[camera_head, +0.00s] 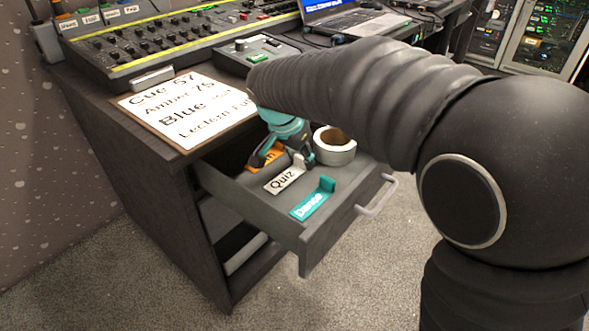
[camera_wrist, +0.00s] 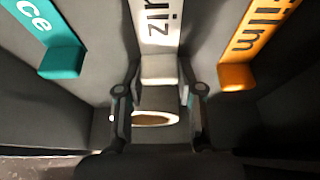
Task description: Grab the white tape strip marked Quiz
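The white tape strip marked Quiz (camera_head: 284,180) lies in the open drawer, between the orange strip (camera_head: 265,157) and the teal strip marked Dance (camera_head: 313,203). In the wrist view the white strip (camera_wrist: 157,30) runs to a raised white tab at its lower end. My gripper (camera_wrist: 160,100) is open, with one finger on each side of the tab and a visible gap to it. In the head view my gripper (camera_head: 285,155) reaches down into the drawer and partly hides the orange strip. I cannot tell its exact height above the tab.
A roll of white tape (camera_head: 334,147) stands in the drawer beside my gripper; its ring also shows in the wrist view (camera_wrist: 155,118). The drawer's front (camera_head: 345,215) has a handle. A cue sheet (camera_head: 185,108) and a fader console (camera_head: 150,45) are on the desk above.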

